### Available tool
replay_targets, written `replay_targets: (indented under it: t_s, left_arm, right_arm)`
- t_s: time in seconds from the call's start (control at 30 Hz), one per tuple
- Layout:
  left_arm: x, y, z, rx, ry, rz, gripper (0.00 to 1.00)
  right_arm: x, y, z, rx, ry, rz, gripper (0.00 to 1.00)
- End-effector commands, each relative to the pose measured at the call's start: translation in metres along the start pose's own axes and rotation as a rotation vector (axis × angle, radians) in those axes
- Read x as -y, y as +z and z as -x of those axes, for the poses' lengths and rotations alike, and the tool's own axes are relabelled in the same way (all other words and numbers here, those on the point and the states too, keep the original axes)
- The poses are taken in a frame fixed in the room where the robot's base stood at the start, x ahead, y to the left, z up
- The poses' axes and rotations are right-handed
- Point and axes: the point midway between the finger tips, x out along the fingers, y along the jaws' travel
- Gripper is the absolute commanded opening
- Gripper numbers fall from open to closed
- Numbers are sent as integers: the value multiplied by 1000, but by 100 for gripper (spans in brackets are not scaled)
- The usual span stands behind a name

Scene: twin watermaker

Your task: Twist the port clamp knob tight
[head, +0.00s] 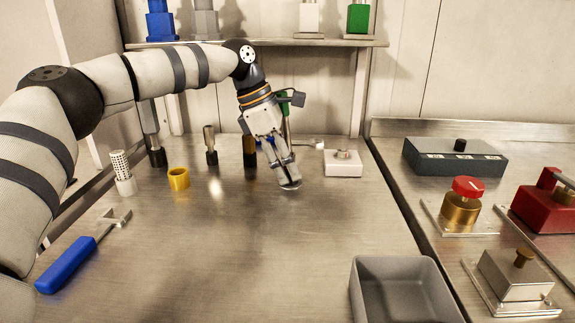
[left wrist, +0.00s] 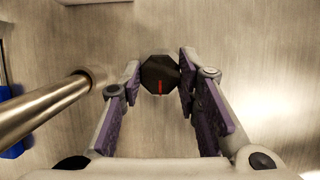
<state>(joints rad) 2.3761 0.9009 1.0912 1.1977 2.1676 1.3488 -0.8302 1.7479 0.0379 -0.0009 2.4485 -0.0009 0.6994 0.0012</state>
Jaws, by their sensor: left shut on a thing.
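My left gripper (head: 287,178) points down over the middle of the steel bench. In the left wrist view its two purple-padded fingers (left wrist: 160,84) are shut on a dark, many-sided knob (left wrist: 158,70) with a red line on its top. The fingers stand on either side of the knob. In the head view I cannot make out the knob clearly behind the fingers. My right gripper is in neither view.
A dark and gold post (head: 249,152) stands just left of the gripper, a white block (head: 343,163) to its right. A yellow ring (head: 178,179), a blue-handled tool (head: 70,264) and a grey bin (head: 364,291) are further off. The bench's middle front is clear.

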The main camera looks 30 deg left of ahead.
Motion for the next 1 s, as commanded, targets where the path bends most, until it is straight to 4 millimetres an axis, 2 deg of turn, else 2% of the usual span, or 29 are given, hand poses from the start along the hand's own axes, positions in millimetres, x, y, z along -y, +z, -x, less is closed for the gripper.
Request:
replay_targets:
  t_s: [0.3, 0.33, 0.4, 0.43, 0.77, 0.87, 1.0]
  left_arm:
    - [1, -1, -1, -3, -3, -3, 2]
    - [1, -1, -1, -3, -3, -3, 32]
    - [1, 0, -1, -3, -3, -3, 48]
    - [1, 0, -1, -3, -3, -3, 50]
    - [0, 0, 5, 0, 0, -2, 50]
    - [-1, 1, 26, 2, 3, -1, 50]
    - [0, 1, 65, 3, 3, -1, 50]
  right_arm:
    - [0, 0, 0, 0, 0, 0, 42]
    - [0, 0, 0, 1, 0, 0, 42]
    - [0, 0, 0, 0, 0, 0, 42]
    - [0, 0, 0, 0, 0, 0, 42]
    - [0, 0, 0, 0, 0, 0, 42]
    - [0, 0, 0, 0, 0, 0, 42]
    - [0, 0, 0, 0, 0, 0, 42]
